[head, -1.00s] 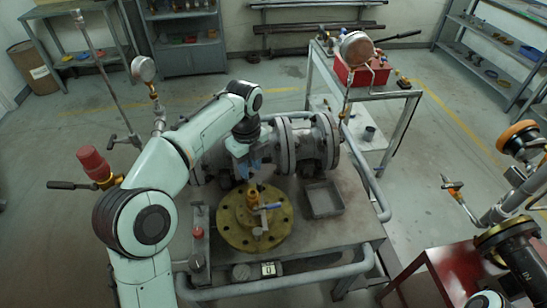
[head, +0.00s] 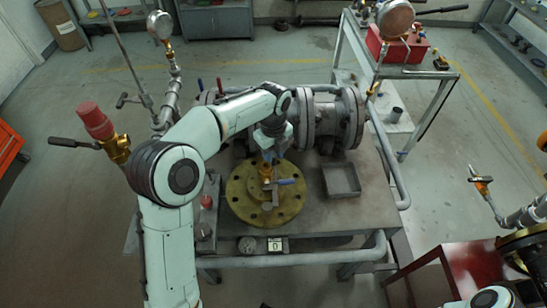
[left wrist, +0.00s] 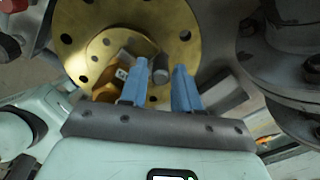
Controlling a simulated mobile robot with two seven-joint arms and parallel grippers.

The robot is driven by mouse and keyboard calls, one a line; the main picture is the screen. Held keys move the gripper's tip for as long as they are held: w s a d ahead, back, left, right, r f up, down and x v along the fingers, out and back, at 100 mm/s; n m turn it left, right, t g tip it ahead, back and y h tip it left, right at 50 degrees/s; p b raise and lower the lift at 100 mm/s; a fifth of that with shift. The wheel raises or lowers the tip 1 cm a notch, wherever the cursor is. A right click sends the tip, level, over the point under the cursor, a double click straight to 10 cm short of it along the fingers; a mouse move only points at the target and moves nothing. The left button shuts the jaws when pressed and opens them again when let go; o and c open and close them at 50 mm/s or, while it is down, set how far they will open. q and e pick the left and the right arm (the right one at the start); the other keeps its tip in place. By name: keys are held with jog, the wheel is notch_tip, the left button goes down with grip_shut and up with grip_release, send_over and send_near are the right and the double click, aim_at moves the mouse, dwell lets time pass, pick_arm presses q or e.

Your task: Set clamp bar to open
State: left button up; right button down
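A round yellow flange (head: 240,203) with bolt holes lies on the bench. I cannot tell for sure which part is the clamp bar. My left gripper (head: 270,156) points down, just behind and above the brass fitting. In the left wrist view its two blue fingers (left wrist: 159,88) are apart, over the flange (left wrist: 75,40). A grey rounded end (left wrist: 160,70) shows between the fingertips, with no visible grip on it. My right gripper is out of view.
Large grey pipe flanges (head: 335,120) stand behind the yellow flange. An empty grey tray (head: 341,180) lies to its right. A red-capped part (head: 206,202) is at its left. A pipe rail (head: 300,257) runs along the bench front. A red-knobbed valve (head: 95,122) stands at left.

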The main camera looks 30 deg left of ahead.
pick_arm(q)
jog(key=shift+f, duration=0.65)
grip_shut()
